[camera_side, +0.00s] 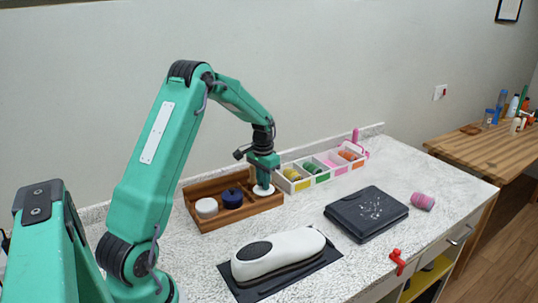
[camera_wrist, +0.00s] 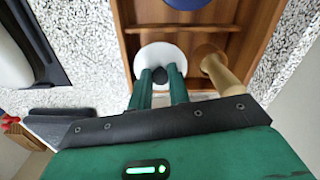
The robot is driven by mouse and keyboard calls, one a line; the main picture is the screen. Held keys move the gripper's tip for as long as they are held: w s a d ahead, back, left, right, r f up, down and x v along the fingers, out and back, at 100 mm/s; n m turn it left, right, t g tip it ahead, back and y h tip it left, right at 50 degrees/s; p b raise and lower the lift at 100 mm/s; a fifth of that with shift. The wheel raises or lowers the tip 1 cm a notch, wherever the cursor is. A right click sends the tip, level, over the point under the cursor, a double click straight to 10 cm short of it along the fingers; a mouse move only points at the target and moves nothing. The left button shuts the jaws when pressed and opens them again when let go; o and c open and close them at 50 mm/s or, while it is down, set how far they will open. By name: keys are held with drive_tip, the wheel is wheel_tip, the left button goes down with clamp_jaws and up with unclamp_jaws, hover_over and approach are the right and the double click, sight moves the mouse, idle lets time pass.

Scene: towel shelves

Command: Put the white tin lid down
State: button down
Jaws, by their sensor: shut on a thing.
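The white tin lid (camera_side: 264,191) is at the right end of the wooden tray (camera_side: 236,217), below my gripper (camera_side: 263,180). In the wrist view, the round white lid (camera_wrist: 150,55) has a dark knob (camera_wrist: 158,71), and the green fingers of my gripper (camera_wrist: 159,78) are shut on that knob. The lid is over or in the tray's end compartment (camera_wrist: 196,55); I cannot tell whether it touches the tray floor. The fingers hide part of the lid.
A dark blue lidded pot (camera_side: 232,198) and a white round tin (camera_side: 207,207) share the tray. A turned wooden piece (camera_wrist: 220,72) stands close beside the lid. A white divided box (camera_side: 322,169) is behind right. A white-and-black device (camera_side: 280,252) lies in front.

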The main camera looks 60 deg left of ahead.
drive_tip(key=shift+f, duration=1.8)
drive_tip(key=shift+f, duration=0.1)
drive_tip(key=c, duration=1.3)
unclamp_jaws()
wheel_tip(320, 180, up, 12)
drive_tip(key=shift+r, duration=0.1)
drive_tip(key=shift+r, duration=0.1)
